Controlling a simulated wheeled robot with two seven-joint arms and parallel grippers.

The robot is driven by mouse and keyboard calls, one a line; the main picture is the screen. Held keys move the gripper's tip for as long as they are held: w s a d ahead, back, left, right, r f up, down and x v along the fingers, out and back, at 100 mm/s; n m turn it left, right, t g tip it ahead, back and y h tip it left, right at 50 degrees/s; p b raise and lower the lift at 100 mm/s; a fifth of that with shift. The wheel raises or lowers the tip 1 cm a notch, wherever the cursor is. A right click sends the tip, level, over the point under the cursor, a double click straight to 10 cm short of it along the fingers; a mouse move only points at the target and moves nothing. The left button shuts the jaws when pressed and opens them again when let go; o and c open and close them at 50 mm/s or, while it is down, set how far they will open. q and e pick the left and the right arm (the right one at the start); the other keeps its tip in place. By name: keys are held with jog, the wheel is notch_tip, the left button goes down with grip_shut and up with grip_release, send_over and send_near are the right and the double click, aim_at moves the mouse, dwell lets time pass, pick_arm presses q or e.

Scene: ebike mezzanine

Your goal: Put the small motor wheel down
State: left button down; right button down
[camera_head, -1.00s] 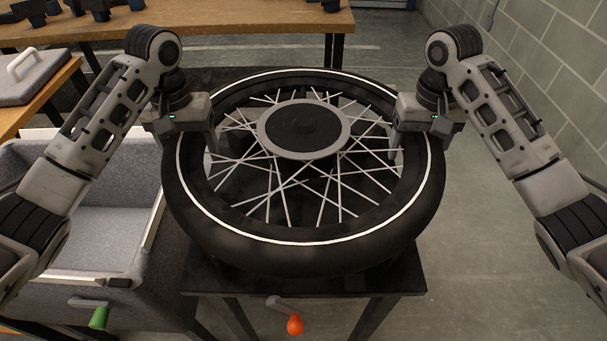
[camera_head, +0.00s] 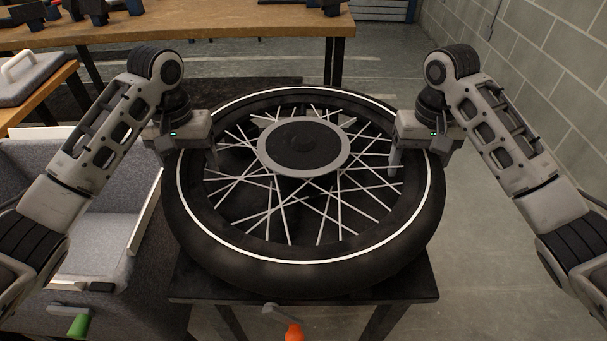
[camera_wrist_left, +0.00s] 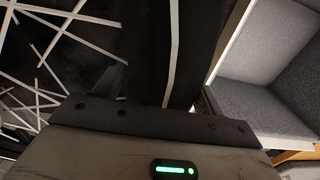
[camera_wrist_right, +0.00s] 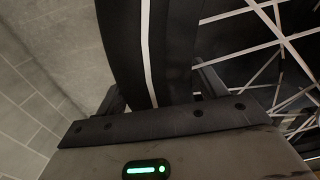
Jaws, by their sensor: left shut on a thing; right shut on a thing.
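The motor wheel (camera_head: 310,264) has a black tyre with a white stripe, thin silver spokes and a dark hub (camera_head: 303,148) with a grey rim. It lies flat over a small black table (camera_head: 410,287); I cannot tell whether it touches the top. My left gripper (camera_head: 196,155) is shut on the wheel's left rim, and my right gripper (camera_head: 408,155) on its right rim. The tyre runs between the fingers in the left wrist view (camera_wrist_left: 165,60) and in the right wrist view (camera_wrist_right: 148,60).
A grey padded bin (camera_head: 134,215) with pale edges stands at the left. An orange-knobbed handle (camera_head: 293,331) is at the table's front and a green-knobbed one (camera_head: 79,325) at the bin's front. A wooden workbench (camera_head: 230,24) is behind. A block wall (camera_head: 540,90) is at the right, with open floor before it.

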pick_arm(q)
jog(key=shift+c, duration=0.9)
grip_release()
jog(key=shift+a, duration=0.1)
pick_arm(e)
jog(key=shift+c, duration=0.9)
grip_release()
pick_arm(q)
jog(key=shift+s+r, duration=0.1)
pick_arm(e)
jog(key=shift+s+r, duration=0.1)
pick_arm(q)
jog(key=shift+r, duration=0.1)
notch_tip(320, 180, up, 12)
jog(key=shift+f, duration=0.2)
jog(key=shift+r, duration=0.1)
pick_arm(e)
notch_tip(320, 180, up, 12)
